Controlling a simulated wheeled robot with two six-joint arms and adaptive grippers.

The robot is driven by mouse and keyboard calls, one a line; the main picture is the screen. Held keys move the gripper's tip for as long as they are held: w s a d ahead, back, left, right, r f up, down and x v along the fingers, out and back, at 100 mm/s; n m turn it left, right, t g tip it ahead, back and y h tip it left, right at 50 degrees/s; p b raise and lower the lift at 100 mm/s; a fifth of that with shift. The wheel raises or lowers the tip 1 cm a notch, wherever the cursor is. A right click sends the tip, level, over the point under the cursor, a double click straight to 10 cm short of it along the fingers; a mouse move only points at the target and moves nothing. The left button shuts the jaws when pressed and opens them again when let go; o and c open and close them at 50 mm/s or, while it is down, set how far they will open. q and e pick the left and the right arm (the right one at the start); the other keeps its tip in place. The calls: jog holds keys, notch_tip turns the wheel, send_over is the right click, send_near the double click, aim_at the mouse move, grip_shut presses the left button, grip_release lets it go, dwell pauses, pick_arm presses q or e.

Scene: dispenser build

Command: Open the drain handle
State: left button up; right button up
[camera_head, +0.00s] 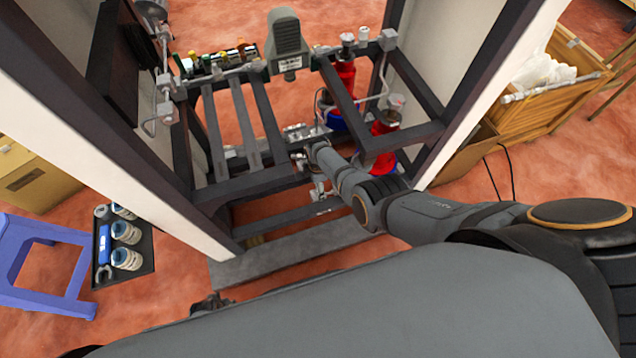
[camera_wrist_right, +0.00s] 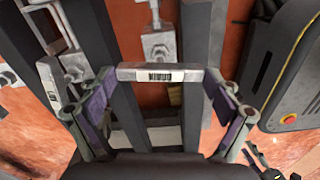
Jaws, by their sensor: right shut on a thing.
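In the right wrist view, a short grey metal bar with a barcode label (camera_wrist_right: 160,75) spans the space between my right gripper's (camera_wrist_right: 160,80) two fingertips. It appears to be the drain handle, and the fingers are shut on its two ends. In the head view, my right arm reaches in from the right to the dark metal frame, and my right gripper (camera_head: 308,146) is at the metal fittings in its middle. The handle is too small and covered to make out there.
Dark frame bars (camera_head: 262,120) surround the gripper, with red cylinders (camera_head: 384,122) to its right. A grey box-shaped unit (camera_head: 287,42) stands behind. White side panels (camera_head: 110,165) enclose the frame. A blue stool (camera_head: 45,265) and a black tray (camera_head: 140,245) with jars are at left.

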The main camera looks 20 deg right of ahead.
jog(key=shift+n, duration=0.8)
jog(key=o, duration=0.9)
jog(key=shift+c, duration=0.2)
jog(key=shift+w+r, duration=0.1)
jog(key=shift+r, duration=0.55)
notch_tip(320, 180, up, 11)
jog(key=shift+f, duration=0.15)
